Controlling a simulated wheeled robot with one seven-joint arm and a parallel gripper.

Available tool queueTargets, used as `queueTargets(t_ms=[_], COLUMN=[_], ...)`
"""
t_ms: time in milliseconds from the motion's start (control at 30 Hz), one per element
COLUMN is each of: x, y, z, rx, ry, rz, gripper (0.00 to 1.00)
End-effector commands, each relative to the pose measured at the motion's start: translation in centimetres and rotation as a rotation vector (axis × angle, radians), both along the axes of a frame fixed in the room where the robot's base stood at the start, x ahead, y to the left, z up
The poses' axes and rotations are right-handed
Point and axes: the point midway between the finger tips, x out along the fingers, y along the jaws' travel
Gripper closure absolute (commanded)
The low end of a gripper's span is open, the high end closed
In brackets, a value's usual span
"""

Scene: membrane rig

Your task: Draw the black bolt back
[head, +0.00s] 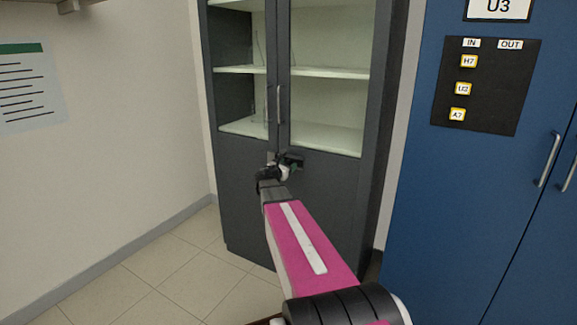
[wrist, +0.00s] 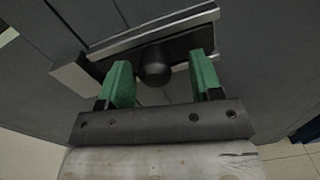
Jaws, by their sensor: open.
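The black bolt (wrist: 154,69) shows in the wrist view as a dark rounded knob on a dark plate with pale metal edges, fixed to the grey cabinet door. My gripper (wrist: 161,78) is open, with its green fingers on either side of the knob. There are visible gaps between the knob and both fingers. In the head view my gripper (head: 287,166) is at the grey cabinet (head: 321,203), just below the glass doors, and my arm and gripper hide most of the bolt there.
A vertical handle (head: 279,104) is on the cabinet doors above my gripper. A blue cabinet (head: 450,200) with handles and a black IN/OUT board (head: 490,100) stands at the right. The tiled floor (head: 160,280) at the left is clear, beside a pale wall.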

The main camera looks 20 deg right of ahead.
Motion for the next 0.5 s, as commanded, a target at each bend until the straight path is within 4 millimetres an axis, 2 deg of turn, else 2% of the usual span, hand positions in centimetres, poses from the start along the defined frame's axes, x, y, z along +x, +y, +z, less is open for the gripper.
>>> queueTargets(t_ms=[300, 500], x=[-3.8, -5.3], y=[4.8, 6.9], z=[0.0, 0.0], rx=[0.001, 0.002], ry=[0.001, 0.000], rz=[0.000, -0.002], gripper=[0.41, 0.41])
